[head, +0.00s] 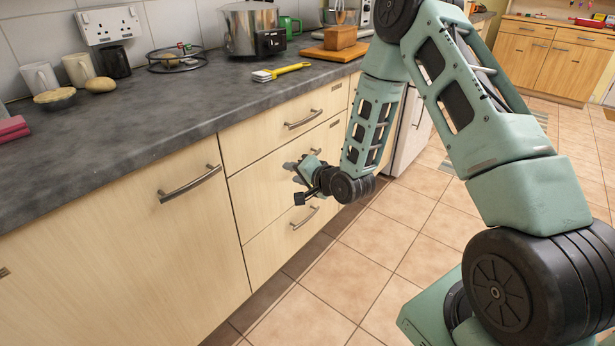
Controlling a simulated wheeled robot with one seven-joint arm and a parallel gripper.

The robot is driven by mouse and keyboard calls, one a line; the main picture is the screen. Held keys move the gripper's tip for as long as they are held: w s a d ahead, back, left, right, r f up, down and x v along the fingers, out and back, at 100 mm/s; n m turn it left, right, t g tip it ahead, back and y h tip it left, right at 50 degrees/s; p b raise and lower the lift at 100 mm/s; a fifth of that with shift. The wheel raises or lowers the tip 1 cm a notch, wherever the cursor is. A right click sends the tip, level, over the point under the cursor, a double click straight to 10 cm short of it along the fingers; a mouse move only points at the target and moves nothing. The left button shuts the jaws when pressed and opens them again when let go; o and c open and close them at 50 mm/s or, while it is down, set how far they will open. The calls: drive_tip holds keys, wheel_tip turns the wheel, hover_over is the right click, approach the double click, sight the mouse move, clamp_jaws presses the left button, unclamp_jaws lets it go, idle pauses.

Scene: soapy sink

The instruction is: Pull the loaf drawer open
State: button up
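A stack of three pale wood drawers stands under the counter in the head view. The top drawer (270,133) has a grey bar handle (303,119), and the bottom drawer has a similar handle (305,217). All three fronts look flush and shut. Nothing marks which one is the loaf drawer. My gripper (298,182) is in front of the middle drawer (250,193). Its fingers look spread apart, pointing at the drawer front. The middle handle is partly hidden by my gripper, and I cannot tell whether they touch.
A brown loaf-like block (340,37) sits on a wooden board (335,53) on the dark counter (130,130). A yellow-handled brush (281,72) lies nearby. A wide cupboard door (120,255) is left of the drawers. The tiled floor (350,265) in front is clear.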

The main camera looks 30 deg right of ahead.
drive_tip(key=s+d+f+m+t+h+b, duration=0.35)
drive_tip(key=d+f+m, duration=0.4)
drive_tip(key=d, duration=0.45)
drive_tip(key=shift+t, duration=0.45)
drive_tip(key=w, duration=0.6)
drive_tip(key=w+b, duration=0.1)
drive_tip(key=w, duration=1.1)
drive_tip(key=shift+d+f, duration=0.35)
drive_tip(key=shift+s, duration=0.1)
clamp_jaws()
